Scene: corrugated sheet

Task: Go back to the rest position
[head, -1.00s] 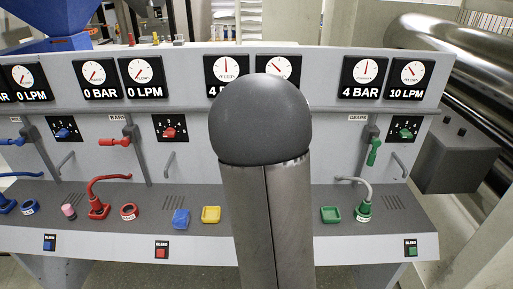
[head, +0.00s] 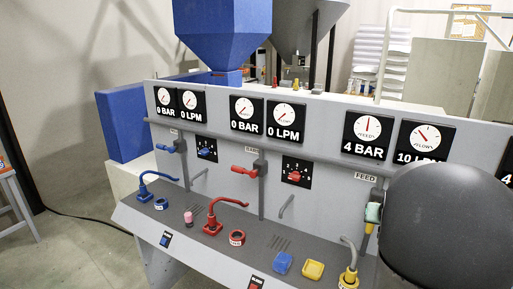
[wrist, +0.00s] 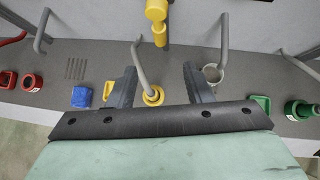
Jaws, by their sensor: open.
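My gripper (wrist: 159,72) is open and empty in the wrist view, with its two dark fingers spread apart above the panel's ledge. A yellow valve handle (wrist: 156,12) is ahead of the fingers, at the top of the picture. A grey hose with a yellow fitting (wrist: 153,96) shows between the fingers, and its base is partly hidden by the gripper body. In the head view my rounded dark arm link fills the lower right and hides much of the panel there. Only a small pale green part of my gripper seems to show beside it.
The grey panel (head: 222,178) carries gauges, blue and red valve handles, and hoses. Its ledge (head: 135,212) holds caps, a blue block (head: 283,263) and a yellow block (head: 313,270). A blue hopper (head: 222,35) stands behind. The floor at left (head: 70,255) is fairly clear.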

